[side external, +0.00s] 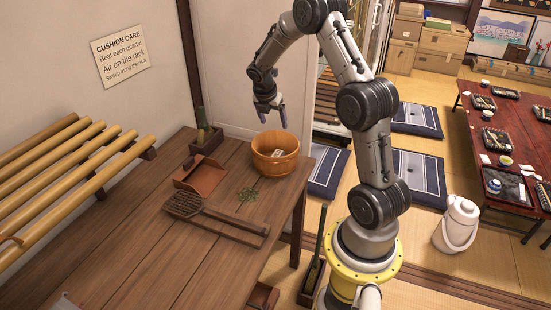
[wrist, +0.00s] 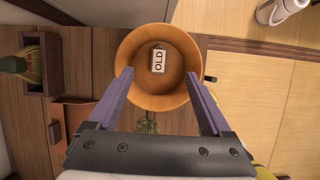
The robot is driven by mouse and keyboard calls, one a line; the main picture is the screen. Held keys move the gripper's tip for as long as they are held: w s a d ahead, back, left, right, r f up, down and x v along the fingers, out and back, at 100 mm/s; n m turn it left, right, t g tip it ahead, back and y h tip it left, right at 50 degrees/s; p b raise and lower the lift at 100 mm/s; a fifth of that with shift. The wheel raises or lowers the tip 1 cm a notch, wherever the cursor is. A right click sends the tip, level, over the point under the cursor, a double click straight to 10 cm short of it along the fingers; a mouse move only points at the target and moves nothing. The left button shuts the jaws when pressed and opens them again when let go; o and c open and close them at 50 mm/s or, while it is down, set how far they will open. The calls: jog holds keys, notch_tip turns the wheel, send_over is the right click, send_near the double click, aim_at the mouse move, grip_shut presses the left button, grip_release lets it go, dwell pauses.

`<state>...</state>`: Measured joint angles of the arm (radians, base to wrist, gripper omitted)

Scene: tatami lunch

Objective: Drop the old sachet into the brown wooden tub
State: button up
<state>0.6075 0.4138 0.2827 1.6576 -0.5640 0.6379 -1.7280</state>
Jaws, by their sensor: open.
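The brown wooden tub (side external: 275,153) stands on the wooden table near its far right end. In the wrist view the tub (wrist: 130,48) is seen from above, ahead of my fingers. The old sachet (wrist: 158,60), a small pale packet marked OLD, lies inside the tub on its bottom. It also shows inside the tub in the side view (side external: 275,153). My gripper (side external: 272,112) is above the tub, open and empty, with its fingers apart. In the wrist view my gripper (wrist: 158,88) has its two fingertips over the tub's near rim area, with nothing between them.
A brown dustpan (side external: 200,174), a woven beater (side external: 215,213) and some green scraps (side external: 248,194) lie on the table (side external: 150,240). A bamboo rack (side external: 70,160) is at left.

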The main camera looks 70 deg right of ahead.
jog(key=v, duration=0.6)
jog(key=shift+r, duration=0.3)
jog(key=shift+a, duration=0.1)
jog(key=s+a+r+m+t, duration=0.1)
jog(key=a+r+t, duration=0.1)
jog(key=a+r, duration=0.65)
jog(key=s+a+r+t, duration=0.2)
jog(key=a+r+t, duration=0.1)
jog(key=a+r, duration=0.5)
jog(key=s+a+f+m+y, duration=0.2)
jog(key=s+a+f+m, duration=0.1)
jog(key=s+a+m, duration=0.4)
jog(key=s+a+f+m+y, duration=0.2)
jog(key=s+a+f+m, duration=0.1)
jog(key=s+a+m, duration=0.4)
jog(key=s+m, duration=0.2)
jog(key=shift+s+a+m+t+y, duration=0.3)
jog(key=shift+s+m, duration=0.05)
jog(key=shift+m, duration=0.05)
